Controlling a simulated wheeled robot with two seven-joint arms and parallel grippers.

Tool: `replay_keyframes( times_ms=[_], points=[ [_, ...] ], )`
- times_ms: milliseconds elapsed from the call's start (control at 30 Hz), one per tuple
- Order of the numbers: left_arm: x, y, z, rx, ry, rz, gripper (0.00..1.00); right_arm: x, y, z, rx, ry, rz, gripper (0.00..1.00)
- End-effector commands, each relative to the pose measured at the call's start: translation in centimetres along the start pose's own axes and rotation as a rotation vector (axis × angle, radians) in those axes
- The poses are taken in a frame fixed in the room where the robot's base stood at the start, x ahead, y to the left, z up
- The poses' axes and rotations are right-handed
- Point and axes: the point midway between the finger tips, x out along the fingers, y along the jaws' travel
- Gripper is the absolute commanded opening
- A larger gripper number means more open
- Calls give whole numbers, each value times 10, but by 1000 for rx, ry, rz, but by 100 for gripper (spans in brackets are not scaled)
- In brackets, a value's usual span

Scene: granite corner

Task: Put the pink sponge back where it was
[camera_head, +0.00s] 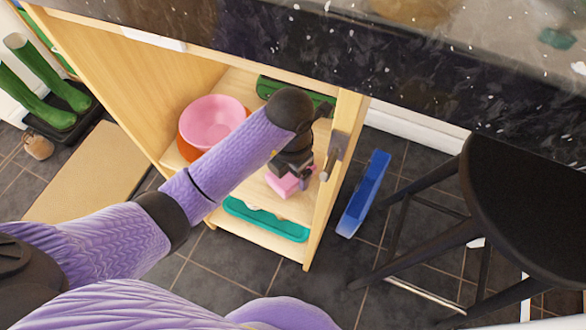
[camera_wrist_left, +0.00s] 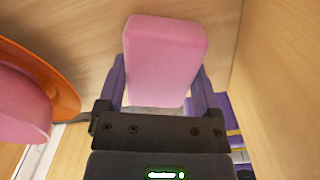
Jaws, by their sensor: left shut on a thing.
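The pink sponge (camera_head: 283,184) is inside the open wooden cabinet, near its right side wall. In the left wrist view the sponge (camera_wrist_left: 165,58) fills the space between the two purple fingers. My left gripper (camera_head: 300,180) is shut on it. It reaches down into the cabinet, and the arm hides part of the shelf. I cannot tell whether the sponge touches the shelf. My right gripper does not show in either view.
A pink bowl (camera_head: 212,122) sits on an orange bowl (camera_head: 187,148) left of my gripper; the orange one (camera_wrist_left: 58,85) is close by. A teal tray (camera_head: 265,220) lies below. A dark granite counter (camera_head: 270,40) overhangs. A blue object (camera_head: 364,195) and black stool (camera_head: 530,190) stand right.

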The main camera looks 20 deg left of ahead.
Motion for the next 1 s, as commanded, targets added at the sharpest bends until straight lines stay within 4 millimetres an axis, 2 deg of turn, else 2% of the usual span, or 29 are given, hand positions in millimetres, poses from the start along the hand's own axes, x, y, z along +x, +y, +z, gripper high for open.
replay_keyframes(
  times_ms=[200, 233, 300, 533, 800, 900, 1000],
  points=[
    [0, 0, 0, 0, 1, 1, 21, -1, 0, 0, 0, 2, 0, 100],
    [0, 0, 0, 0, 0, 1, 89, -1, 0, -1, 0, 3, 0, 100],
    [0, 0, 0, 0, 0, 1, 100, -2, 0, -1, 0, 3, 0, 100],
    [-4, 0, 0, 0, -1, 0, 100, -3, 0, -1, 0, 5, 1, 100],
    [-68, 1, 1, 0, -9, 5, 100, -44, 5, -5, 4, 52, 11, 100],
    [-78, 0, 0, 0, -4, 2, 100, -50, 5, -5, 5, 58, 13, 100],
    [-80, 0, 0, -1, -1, 1, 100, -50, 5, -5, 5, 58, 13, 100]
  ],
)
